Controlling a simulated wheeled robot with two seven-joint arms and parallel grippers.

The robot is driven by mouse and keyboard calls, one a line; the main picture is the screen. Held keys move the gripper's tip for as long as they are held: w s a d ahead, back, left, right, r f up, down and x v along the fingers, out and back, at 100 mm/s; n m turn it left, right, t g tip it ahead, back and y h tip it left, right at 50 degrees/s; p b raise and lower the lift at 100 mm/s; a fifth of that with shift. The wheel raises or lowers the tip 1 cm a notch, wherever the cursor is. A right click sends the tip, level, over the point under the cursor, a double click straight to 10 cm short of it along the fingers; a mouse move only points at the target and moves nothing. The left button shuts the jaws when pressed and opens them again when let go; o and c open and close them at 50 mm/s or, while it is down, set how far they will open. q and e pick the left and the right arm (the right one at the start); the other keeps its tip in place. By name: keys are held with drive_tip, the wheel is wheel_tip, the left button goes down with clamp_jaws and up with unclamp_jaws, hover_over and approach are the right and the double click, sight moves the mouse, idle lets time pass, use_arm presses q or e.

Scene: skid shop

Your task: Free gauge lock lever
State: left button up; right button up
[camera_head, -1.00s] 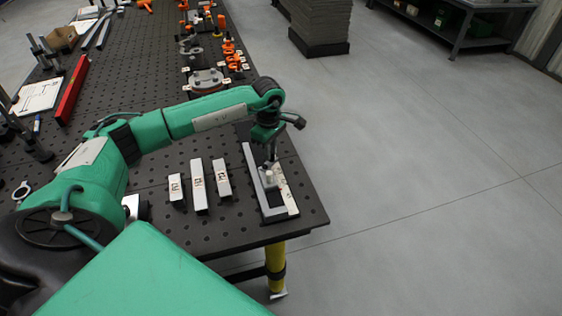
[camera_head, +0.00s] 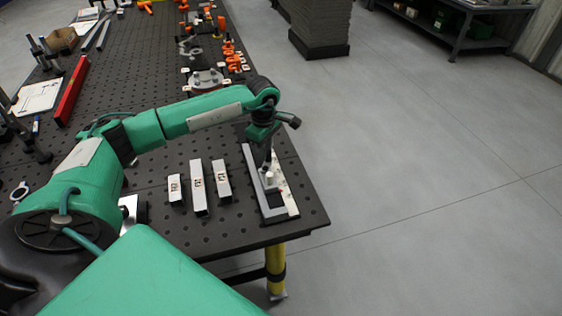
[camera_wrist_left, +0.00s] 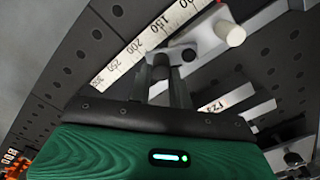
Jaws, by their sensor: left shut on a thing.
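The gauge (camera_head: 249,168) is a long grey frame with a pale scale strip, lying near the table's right corner. In the left wrist view its numbered scale (camera_wrist_left: 150,38) runs diagonally, with a white round peg (camera_wrist_left: 230,33) on a light block beside it. My left gripper (camera_head: 267,168) points down over the gauge. In the left wrist view its dark fingers (camera_wrist_left: 170,85) are shut on a small dark part, seemingly the lock lever (camera_wrist_left: 161,64), beside the scale. The fingers hide most of the lever, so its angle is unclear. My right gripper is not in view.
Three labelled light metal bars (camera_head: 198,187) lie left of the gauge on the perforated dark table (camera_head: 150,90). Orange clamps (camera_head: 230,55) stand farther back along the right edge. A red bar (camera_head: 72,90) lies at left. Open floor is to the right.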

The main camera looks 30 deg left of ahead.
use_arm(q)
drive_tip(key=shift+s+a, duration=0.2)
drive_tip(key=shift+a, duration=0.05)
drive_tip(key=shift+a+f, duration=0.1)
drive_tip(key=shift+s+a, duration=0.1)
drive_tip(key=shift+s, duration=0.05)
drive_tip(key=o, duration=1)
drive_tip(key=shift+r, duration=0.2)
wheel_tip(320, 180, up, 7)
drive_tip(key=p, duration=0.2)
drive_tip(key=shift+s+f+p, duration=0.1)
drive_tip(key=shift+p, duration=0.2)
idle(0.6)
